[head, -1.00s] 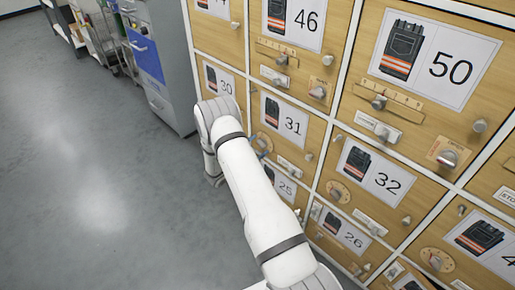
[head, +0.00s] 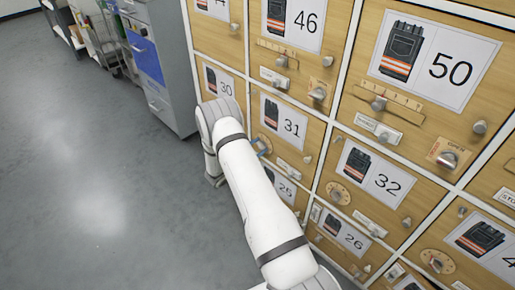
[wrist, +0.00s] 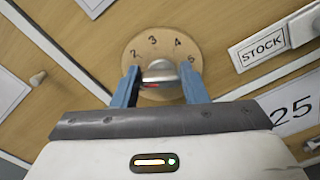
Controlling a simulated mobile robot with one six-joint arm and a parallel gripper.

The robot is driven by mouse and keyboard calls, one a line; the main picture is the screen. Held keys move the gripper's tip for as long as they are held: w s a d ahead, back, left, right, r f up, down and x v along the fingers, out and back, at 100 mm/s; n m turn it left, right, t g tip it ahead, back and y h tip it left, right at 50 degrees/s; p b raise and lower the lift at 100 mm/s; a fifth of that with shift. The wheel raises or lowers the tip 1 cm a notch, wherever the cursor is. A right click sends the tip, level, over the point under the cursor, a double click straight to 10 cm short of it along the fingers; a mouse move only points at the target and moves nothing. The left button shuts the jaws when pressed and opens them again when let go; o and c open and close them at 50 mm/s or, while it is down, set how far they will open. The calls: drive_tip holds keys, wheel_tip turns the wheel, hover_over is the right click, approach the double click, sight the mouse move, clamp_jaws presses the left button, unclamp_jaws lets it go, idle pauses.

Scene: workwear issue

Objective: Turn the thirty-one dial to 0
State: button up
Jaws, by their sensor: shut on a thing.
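The thirty-one dial (wrist: 133,52) is a round wooden disc with a silver knob (wrist: 161,70) at its middle. The numbers 2, 3, 4 and what looks like 5 show along its upper edge; the lower part is hidden by my gripper. A red mark shows low on the knob, left of its middle. My gripper (wrist: 162,80) has its blue fingers closed on the knob, one on each side. In the head view, the dial (head: 259,138) is partly hidden by my arm, on the door with the 31 card (head: 283,118).
A STOCK label (wrist: 258,46) is right of the dial, and the 25 card (wrist: 293,108) is lower right. Open floor (head: 90,200) lies to the left.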

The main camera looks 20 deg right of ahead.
drive_tip(key=shift+d+f+n, duration=0.1)
drive_tip(key=shift+d+n, duration=0.05)
drive_tip(key=shift+n, duration=0.15)
drive_tip(key=n, duration=0.3)
drive_tip(key=shift+n+p, duration=0.3)
drive_tip(key=shift+n, duration=1.8)
drive_tip(key=shift+f, duration=0.1)
drive_tip(key=o, duration=1)
drive_tip(key=shift+w, duration=0.1)
drive_tip(key=shift+c, duration=0.2)
drive_tip(key=shift+a, duration=0.45)
drive_tip(key=p+v, duration=0.1)
drive_tip(key=v, duration=0.6)
drive_tip(key=shift+p, duration=0.3)
